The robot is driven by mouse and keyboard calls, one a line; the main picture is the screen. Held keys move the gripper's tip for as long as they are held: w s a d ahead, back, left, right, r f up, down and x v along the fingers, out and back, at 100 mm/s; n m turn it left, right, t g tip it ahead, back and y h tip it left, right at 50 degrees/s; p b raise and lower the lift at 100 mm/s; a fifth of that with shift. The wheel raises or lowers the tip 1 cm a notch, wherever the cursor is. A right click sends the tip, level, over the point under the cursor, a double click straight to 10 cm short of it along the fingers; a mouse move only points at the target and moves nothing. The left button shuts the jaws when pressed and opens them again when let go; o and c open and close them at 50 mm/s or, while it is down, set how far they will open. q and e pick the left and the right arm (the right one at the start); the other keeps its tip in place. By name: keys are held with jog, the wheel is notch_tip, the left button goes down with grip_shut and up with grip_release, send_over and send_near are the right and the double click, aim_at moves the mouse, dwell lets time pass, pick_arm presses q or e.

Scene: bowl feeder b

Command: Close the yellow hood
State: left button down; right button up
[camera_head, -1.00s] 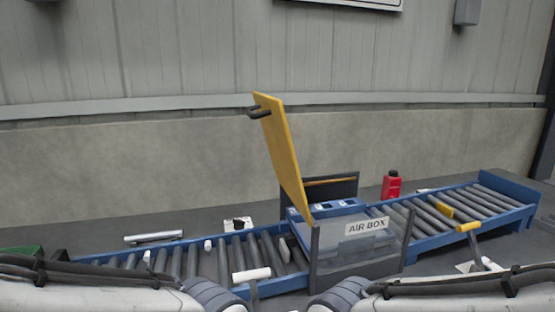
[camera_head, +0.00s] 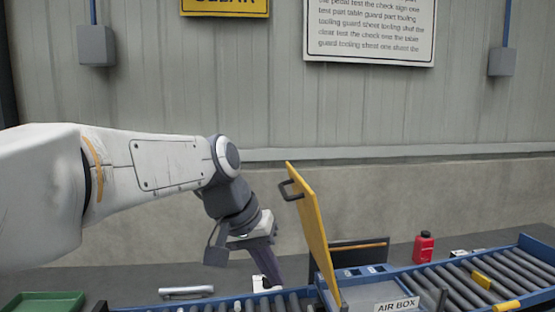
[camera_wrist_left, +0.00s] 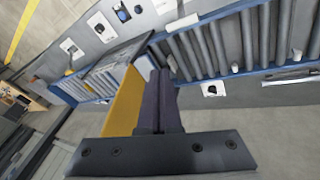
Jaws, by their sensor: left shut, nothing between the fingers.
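The yellow hood (camera_head: 316,228) stands raised and open, tilted slightly back, above the clear box labelled AIR BOX (camera_head: 396,305). Its dark handle (camera_head: 291,189) is on its left face, near the top. My left gripper (camera_head: 274,278) points down to the left of the hood, apart from it in the head view, with its fingers shut and empty. In the left wrist view the shut fingers (camera_wrist_left: 159,85) show beside the yellow hood (camera_wrist_left: 125,100), which lies just to their left. My right gripper does not show.
A roller conveyor (camera_head: 500,270) runs right of the box and continues left below my arm. A red bottle (camera_head: 423,248) stands behind it. A green tray (camera_head: 45,302) and a metal bar (camera_head: 187,291) lie at left. The wall is behind.

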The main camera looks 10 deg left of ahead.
pick_arm(q)
jog(key=w+a+r+n+t+p, duration=0.15)
jog(key=w+a+r, duration=0.3)
jog(key=r, duration=0.45)
jog(key=w+a+r+n+t+p, duration=0.1)
jog(key=w+a+r+t+p, duration=0.2)
jog(key=a+r, duration=0.45)
jog(key=w+d+f+g+p, duration=0.1)
jog(key=w+d+f, duration=0.4)
jog(key=w+d, duration=0.2)
jog(key=shift+d+f+h+p, duration=0.3)
jog(key=shift+d+p, duration=0.1)
jog(key=shift+d, duration=0.85)
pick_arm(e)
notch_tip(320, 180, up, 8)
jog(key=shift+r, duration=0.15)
pick_arm(q)
jog(key=shift+g, duration=0.25)
